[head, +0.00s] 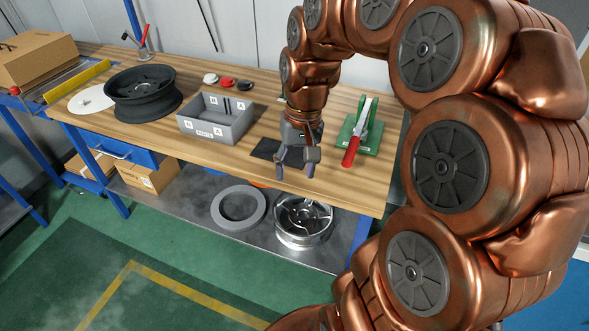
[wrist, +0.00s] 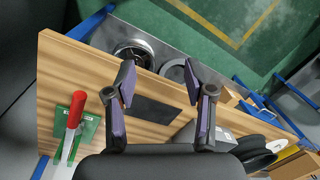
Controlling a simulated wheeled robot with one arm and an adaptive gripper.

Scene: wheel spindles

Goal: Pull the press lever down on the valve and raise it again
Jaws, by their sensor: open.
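A device with a green base (head: 368,137) and a long lever with a red handle (head: 351,152) stands near the right end of the wooden workbench. The lever slants, its red end toward the front edge. In the wrist view the red handle (wrist: 78,108) and green base (wrist: 90,125) lie at the left, outside my fingers. My gripper (head: 297,166) is open and empty, above the front of the bench and left of the red handle, apart from it. Its two fingers also show spread in the wrist view (wrist: 160,84). I cannot see clearly how the lever joins the base.
A dark flat pad (head: 265,149) lies beneath my gripper. A grey bin (head: 228,127), a black wheel rim (head: 143,93) and a small red-handled tool (head: 143,45) stand to the left. A silver wheel (head: 303,222) and grey ring (head: 238,206) lie on the lower shelf.

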